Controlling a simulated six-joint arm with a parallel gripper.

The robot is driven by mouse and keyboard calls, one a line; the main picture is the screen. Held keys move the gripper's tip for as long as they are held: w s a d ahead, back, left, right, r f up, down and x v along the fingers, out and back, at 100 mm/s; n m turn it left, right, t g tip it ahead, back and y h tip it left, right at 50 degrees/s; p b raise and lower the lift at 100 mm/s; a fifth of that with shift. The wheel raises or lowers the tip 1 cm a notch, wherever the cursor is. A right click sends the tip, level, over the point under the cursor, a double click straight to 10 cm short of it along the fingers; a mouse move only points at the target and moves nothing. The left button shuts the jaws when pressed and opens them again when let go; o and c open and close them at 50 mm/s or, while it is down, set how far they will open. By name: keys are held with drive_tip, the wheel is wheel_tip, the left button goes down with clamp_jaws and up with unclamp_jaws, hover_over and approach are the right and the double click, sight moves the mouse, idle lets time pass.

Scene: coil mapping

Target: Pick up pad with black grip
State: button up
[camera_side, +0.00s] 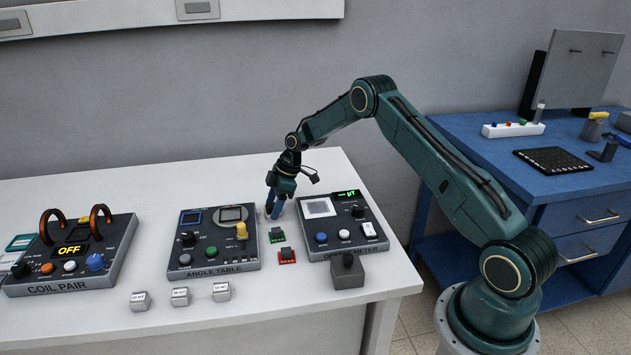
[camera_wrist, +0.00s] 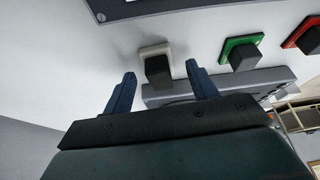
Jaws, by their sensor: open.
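A pale whitish-grey pad with a black block-shaped grip (camera_wrist: 158,70) shows in the wrist view, between and just beyond my fingertips. A green pad with a black grip (camera_wrist: 242,53) lies to its right, and a red pad with a black grip (camera_wrist: 309,39) is cut off at the right edge. In the side view the green pad (camera_side: 277,235) and red pad (camera_side: 287,256) lie between the two right-hand consoles. My gripper (camera_side: 274,212) points down behind them, and it also shows in the wrist view (camera_wrist: 161,74). Its fingers are apart with nothing held. The pale pad is mostly hidden by my fingers in the side view.
The angle table console (camera_side: 212,266) stands left of my gripper and the gaussmeter-like console (camera_side: 345,250) right. Several small white labelled blocks (camera_side: 180,297) line the front edge. The coil pair console (camera_side: 70,278) is far left.

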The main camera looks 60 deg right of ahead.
sight(273, 205)
drive_tip(key=shift+w+a+f, duration=0.1)
drive_tip(key=shift+a+f, duration=0.05)
drive_tip(key=shift+f, duration=0.15)
drive_tip(key=c, duration=1.1)
drive_tip(key=shift+o, duration=0.2)
drive_tip(key=shift+r, duration=0.1)
wheel_tip(273, 205, up, 20)
idle(0.5)
